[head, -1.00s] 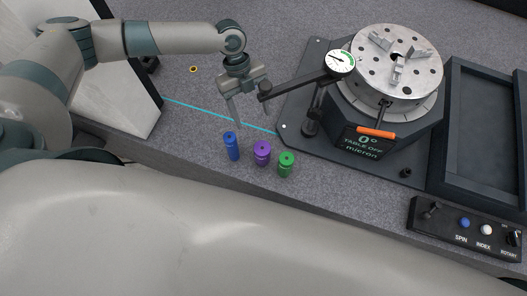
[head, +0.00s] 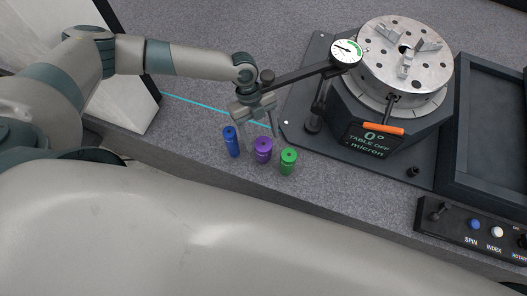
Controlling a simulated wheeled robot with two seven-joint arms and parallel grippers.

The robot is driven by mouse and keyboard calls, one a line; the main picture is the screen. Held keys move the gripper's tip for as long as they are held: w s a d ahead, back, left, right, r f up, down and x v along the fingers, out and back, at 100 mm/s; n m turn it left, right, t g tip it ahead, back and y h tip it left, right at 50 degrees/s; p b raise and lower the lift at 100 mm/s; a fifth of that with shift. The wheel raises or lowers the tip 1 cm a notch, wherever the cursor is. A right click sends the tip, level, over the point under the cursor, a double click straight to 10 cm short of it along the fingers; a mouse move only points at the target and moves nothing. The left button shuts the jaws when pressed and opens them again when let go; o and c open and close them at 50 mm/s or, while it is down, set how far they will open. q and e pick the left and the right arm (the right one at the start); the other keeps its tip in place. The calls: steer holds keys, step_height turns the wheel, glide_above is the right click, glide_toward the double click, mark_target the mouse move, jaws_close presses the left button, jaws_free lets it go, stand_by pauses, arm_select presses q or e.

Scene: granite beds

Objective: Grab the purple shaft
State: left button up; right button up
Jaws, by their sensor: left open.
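The purple shaft (head: 263,152) is a short upright cylinder on the grey granite bed (head: 190,145). It stands between the taller blue shaft (head: 232,143) on its left and the green shaft (head: 288,163) on its right. My left gripper (head: 259,141) is open and points down at the purple shaft, one finger on the blue shaft's side and the other to the upper right. Whether the fingers are beside the shaft or still above it, I cannot tell. Nothing is held. My right gripper is not in view.
A dial gauge (head: 345,50) on a black arm reaches close to my left gripper. Behind it stands a round metal rotary table (head: 405,60) on a dark base. A dark tray (head: 490,130) and a control panel (head: 470,225) are at right.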

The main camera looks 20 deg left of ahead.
mark_target(264, 148)
arm_select(q)
steer(key=shift+f, duration=0.2)
steer(key=shift+b+x, duration=1.4)
steer(key=shift+x, duration=1.25)
steer(key=shift+a, duration=0.15)
jaws_close()
